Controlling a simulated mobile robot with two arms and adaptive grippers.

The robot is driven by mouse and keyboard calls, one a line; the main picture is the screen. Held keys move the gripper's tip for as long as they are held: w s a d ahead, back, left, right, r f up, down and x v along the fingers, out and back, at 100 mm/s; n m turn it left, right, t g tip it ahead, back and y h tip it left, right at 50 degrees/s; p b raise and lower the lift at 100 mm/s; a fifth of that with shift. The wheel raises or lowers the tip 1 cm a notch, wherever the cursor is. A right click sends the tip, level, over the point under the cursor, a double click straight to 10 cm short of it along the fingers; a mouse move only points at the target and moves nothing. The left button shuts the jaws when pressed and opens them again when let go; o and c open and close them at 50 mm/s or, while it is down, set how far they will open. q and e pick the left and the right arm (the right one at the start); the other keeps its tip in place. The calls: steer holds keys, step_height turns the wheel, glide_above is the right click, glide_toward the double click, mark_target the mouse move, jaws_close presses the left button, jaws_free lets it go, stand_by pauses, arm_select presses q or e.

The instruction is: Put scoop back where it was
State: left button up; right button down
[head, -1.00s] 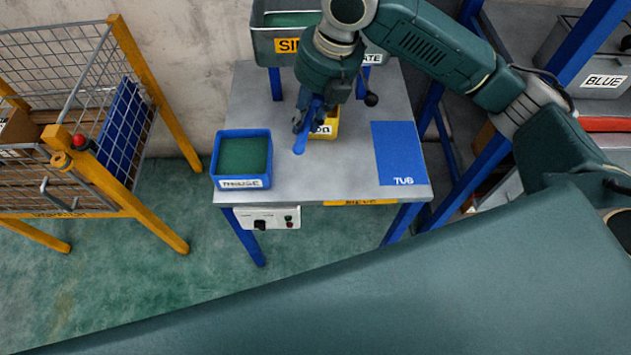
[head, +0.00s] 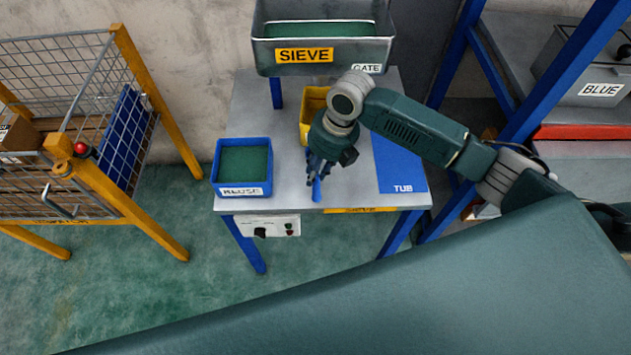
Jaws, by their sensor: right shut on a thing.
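A blue scoop (head: 316,191) is in my right gripper (head: 317,176), which is shut on it. The gripper and scoop are over the front middle of the grey table (head: 287,193), between the blue bin and the blue tub mat. Part of the scoop is hidden by the gripper, and I cannot tell whether its end touches the table. A yellow bin (head: 311,97) stands just behind the gripper, partly covered by the wrist. My left gripper is not in view.
A blue bin with green contents (head: 242,190) stands at the table's left. The blue tub mat (head: 402,172) lies at the right. The grey sieve box (head: 375,52) stands at the back. A yellow wire cage (head: 100,170) is at the left, a shelf with a grey box (head: 600,75) at the right.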

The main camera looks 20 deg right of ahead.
mark_target(316, 184)
steer(key=x, duration=0.2)
steer(key=d+x, duration=0.1)
steer(key=x, duration=0.2)
steer(key=shift+s+f, duration=0.15)
steer(key=shift+f, duration=0.4)
steer(key=shift+f, duration=0.2)
steer(key=c, duration=1.5)
jaws_free()
steer(key=shift+d, duration=0.1)
steer(key=shift+c, duration=0.2)
steer(key=shift+r, duration=0.15)
